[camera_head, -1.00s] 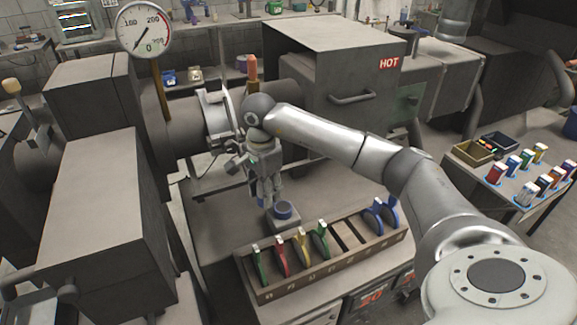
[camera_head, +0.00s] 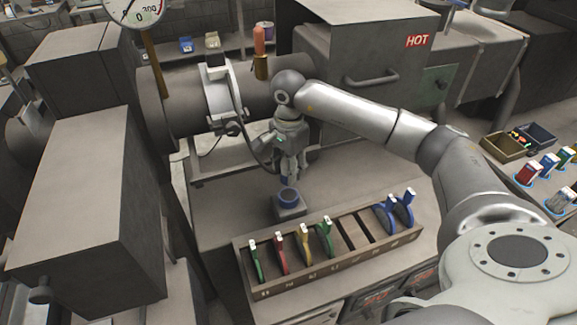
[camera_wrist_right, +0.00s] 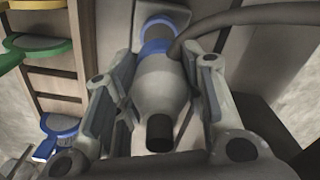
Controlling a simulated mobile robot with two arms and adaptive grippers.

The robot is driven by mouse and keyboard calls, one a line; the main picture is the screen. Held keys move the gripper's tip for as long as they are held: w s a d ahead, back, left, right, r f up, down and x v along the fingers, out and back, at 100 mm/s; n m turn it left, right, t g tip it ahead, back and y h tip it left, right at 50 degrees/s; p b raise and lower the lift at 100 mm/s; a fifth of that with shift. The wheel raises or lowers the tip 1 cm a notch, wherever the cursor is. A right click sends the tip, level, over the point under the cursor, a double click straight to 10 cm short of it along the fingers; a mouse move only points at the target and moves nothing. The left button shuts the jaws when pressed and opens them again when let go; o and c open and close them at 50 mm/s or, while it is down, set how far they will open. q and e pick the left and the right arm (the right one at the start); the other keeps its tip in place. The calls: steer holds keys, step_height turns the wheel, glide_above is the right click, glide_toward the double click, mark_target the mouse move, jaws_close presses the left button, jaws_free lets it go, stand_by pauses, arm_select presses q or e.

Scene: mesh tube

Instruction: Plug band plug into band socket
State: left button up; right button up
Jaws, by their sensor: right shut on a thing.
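My right gripper (camera_head: 291,176) points down over the bench and is shut on the band plug. In the right wrist view the band plug (camera_wrist_right: 160,88) is a pale grey, bottle-shaped body with a blue ring and a dark near end, between the fingers (camera_wrist_right: 155,115). A dark cable (camera_wrist_right: 235,15) runs beside it to the right. The band socket (camera_head: 289,207) is a grey block with a blue round top on the bench, just below the fingertips in the head view. I cannot tell whether plug and socket touch. My left gripper is not in view.
A slotted rack (camera_head: 340,255) with coloured loop-shaped pieces stands in front of the socket. A pale clamp band (camera_head: 218,92) sits around the dark barrel (camera_head: 185,112) behind. A large box marked HOT (camera_head: 365,55) stands behind my right arm. Bench left of the socket is clear.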

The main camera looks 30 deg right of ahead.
steer(key=shift+s+a+f+b, duration=0.1)
steer(key=shift+f+b, duration=0.35)
steer(key=shift+f, duration=0.4)
steer(key=shift+f+b, duration=0.5)
steer(key=shift+f, duration=0.35)
steer(key=shift+f+b, duration=0.3)
steer(key=shift+f, duration=0.3)
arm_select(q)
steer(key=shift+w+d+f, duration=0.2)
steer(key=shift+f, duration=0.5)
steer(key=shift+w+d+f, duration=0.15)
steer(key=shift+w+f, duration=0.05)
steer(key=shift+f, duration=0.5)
arm_select(e)
steer(key=shift+f, duration=0.1)
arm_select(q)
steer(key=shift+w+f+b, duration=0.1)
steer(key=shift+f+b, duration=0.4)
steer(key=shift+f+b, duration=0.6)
arm_select(e)
steer(key=shift+f, duration=0.7)
steer(key=o, duration=1)
steer(key=shift+o, duration=0.2)
